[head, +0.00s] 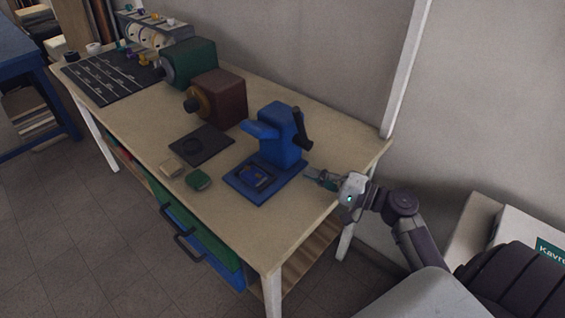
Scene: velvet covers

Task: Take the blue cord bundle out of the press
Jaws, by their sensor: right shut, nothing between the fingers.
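The blue press (281,138) stands near the right end of the wooden table. Its base plate lies in front of it. A small dark blue bundle (259,177), seemingly the cord bundle, lies on that base plate within a darker frame. It is too small to make out its strands. My right gripper (310,178) is just right of the press base, shut and empty, at about table-top height. I cannot tell whether it touches the base. My left gripper is not in view.
A dark handle (301,128) sticks out on the press's right side. A maroon machine (217,98) stands behind. The table's front right corner is clear.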

